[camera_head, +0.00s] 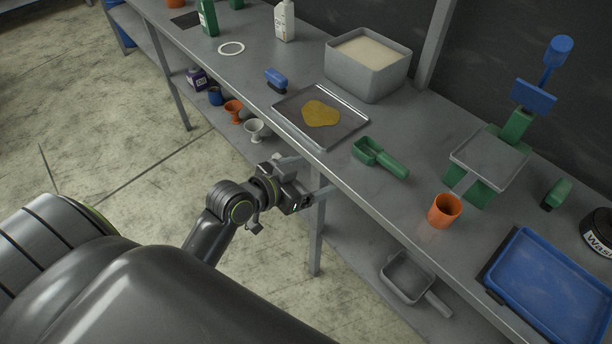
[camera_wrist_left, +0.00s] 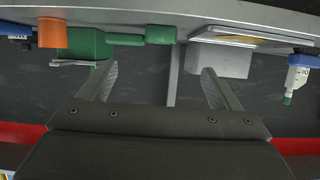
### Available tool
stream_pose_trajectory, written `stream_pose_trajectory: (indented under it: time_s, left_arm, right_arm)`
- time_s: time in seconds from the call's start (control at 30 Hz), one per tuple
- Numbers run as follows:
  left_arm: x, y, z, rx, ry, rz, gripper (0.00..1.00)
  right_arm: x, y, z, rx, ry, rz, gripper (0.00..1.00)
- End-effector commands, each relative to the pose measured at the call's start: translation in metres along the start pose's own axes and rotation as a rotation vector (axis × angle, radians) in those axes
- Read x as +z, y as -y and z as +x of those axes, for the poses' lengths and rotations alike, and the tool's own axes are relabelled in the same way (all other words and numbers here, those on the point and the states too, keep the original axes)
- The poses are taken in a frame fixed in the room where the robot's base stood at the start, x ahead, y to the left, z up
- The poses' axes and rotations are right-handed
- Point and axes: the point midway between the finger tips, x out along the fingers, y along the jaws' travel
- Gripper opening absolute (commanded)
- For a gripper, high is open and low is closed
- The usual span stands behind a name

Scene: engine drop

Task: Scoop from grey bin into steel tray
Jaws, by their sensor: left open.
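The grey bin (camera_head: 370,85) stands at the back of the bench, filled with pale loose material; its side also shows in the left wrist view (camera_wrist_left: 222,62). The steel tray (camera_head: 345,133) lies in front of it with a flat yellow-orange patch on it. A green scoop (camera_head: 380,158) lies on the bench right of the tray, and appears in the left wrist view (camera_wrist_left: 158,35). My left gripper (camera_head: 318,174) is open and empty, in front of the bench edge, apart from the scoop. My right gripper is not in view.
An orange cup (camera_head: 444,211), a green stand with a grey plate (camera_head: 490,157) and a blue tray (camera_head: 552,285) are to the right. A blue-handled brush (camera_head: 276,79) lies left of the steel tray. A grey scoop (camera_head: 408,277) sits on the lower shelf.

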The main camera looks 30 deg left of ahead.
Motion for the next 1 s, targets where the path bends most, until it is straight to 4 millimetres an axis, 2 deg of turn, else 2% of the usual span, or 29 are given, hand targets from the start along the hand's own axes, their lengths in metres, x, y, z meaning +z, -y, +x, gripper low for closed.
stream_pose_trajectory:
  time_s: [0.33, 0.47, 0.57, 0.67, 0.7, 0.77, 0.8, 0.87, 1.0]
  left_arm:
    - [0.0, 0.0, -0.005, 0.0, 0.001, -0.001, 0.85]
    - [0.021, 0.008, 0.005, -0.022, 0.038, -0.028, 0.85]
    - [0.063, 0.023, 0.021, -0.065, 0.109, -0.073, 0.85]
    - [0.124, 0.039, 0.036, -0.125, 0.209, -0.128, 0.85]
    - [0.151, 0.044, 0.04, -0.148, 0.251, -0.147, 0.85]
    - [0.191, 0.05, 0.043, -0.181, 0.313, -0.174, 0.85]
    - [0.218, 0.052, 0.043, -0.202, 0.355, -0.189, 0.85]
    - [0.26, 0.055, 0.04, -0.231, 0.418, -0.209, 0.85]
    - [0.355, 0.05, 0.021, -0.287, 0.568, -0.244, 0.85]
  right_arm:
    - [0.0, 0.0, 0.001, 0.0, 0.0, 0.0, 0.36]
    - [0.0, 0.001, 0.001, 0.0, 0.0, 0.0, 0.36]
    - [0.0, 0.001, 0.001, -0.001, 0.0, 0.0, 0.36]
    - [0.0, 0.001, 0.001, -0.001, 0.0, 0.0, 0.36]
    - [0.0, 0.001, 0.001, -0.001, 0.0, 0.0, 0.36]
    - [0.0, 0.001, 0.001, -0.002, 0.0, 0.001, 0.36]
    - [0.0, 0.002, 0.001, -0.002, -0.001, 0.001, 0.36]
    - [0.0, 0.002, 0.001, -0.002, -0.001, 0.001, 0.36]
    - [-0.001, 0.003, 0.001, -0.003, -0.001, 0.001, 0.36]
